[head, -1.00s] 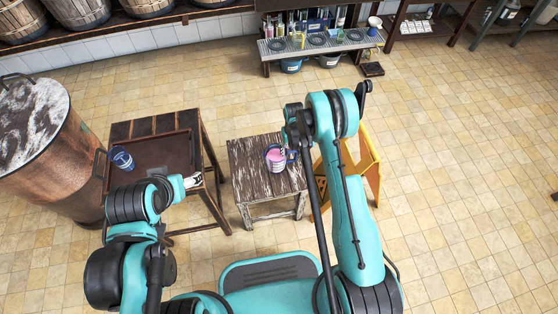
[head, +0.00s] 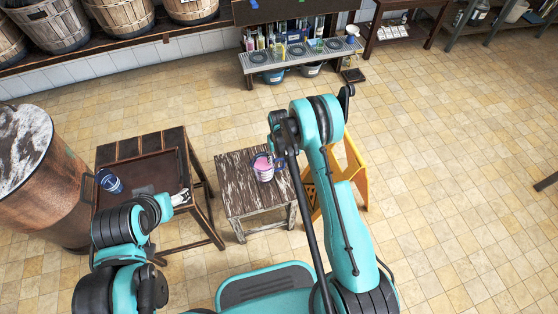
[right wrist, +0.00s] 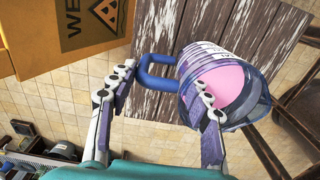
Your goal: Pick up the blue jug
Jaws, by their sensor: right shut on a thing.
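A clear, bluish jug with a blue handle and pink contents (head: 263,170) is over the worn wooden stool (head: 232,192). In the right wrist view the jug (right wrist: 242,82) appears tilted, its handle pointing left. My right gripper (right wrist: 162,80) is shut on the jug at its handle side, one finger on either side of the handle. In the head view my right arm hides most of that gripper. I cannot tell whether the jug touches the stool. A dark blue jug (head: 110,181) is on the brown tray at left. My left gripper (head: 183,197) is near the tray's right edge, its fingers unclear.
The brown tray (head: 130,200) lies on a dark wooden table beside a large copper drum (head: 45,190). A yellow wet-floor sign (head: 352,178) stands just right of the stool. A bottle rack (head: 300,55) is at the back.

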